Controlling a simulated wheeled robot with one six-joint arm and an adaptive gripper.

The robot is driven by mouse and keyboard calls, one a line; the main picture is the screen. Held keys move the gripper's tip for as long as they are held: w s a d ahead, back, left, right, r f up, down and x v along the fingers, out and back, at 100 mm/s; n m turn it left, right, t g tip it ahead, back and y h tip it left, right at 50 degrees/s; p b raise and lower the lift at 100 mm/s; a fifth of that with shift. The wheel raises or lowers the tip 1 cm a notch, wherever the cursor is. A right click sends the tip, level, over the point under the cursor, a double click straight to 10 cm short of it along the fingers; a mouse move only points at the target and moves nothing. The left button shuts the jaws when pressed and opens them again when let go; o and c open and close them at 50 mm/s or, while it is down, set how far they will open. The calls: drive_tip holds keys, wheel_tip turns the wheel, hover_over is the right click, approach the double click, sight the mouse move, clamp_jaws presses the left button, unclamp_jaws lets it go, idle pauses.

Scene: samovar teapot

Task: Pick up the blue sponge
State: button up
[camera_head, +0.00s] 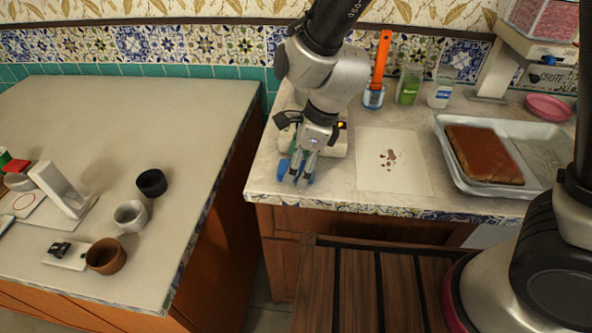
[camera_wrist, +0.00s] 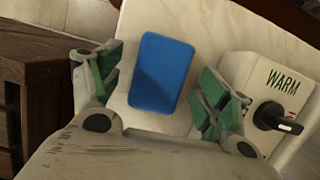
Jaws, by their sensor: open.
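The blue sponge (camera_wrist: 161,72) lies flat on the light counter in the wrist view, between the two green-padded fingers of my gripper (camera_wrist: 158,74). There is a gap on both sides of it, and the fingers do not visibly touch it. In the head view my gripper (camera_head: 298,167) points down near the front left corner of the counter. Parts of the blue sponge (camera_head: 283,169) show around the fingers, which hide the rest. My gripper is open and empty.
A white appliance marked WARM (camera_wrist: 280,80), with a black knob (camera_wrist: 277,117), stands close to the right finger. A paper sheet (camera_head: 410,177) and a metal tray (camera_head: 459,181) with a brown slab lie to the right. An orange-handled tool (camera_head: 381,60) stands behind.

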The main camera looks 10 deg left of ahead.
drive_tip(key=shift+f, duration=0.2)
drive_tip(key=c, duration=0.9)
drive_tip(key=shift+c, duration=0.2)
wheel_tip(320, 180, up, 11)
drive_tip(key=shift+f, duration=0.2)
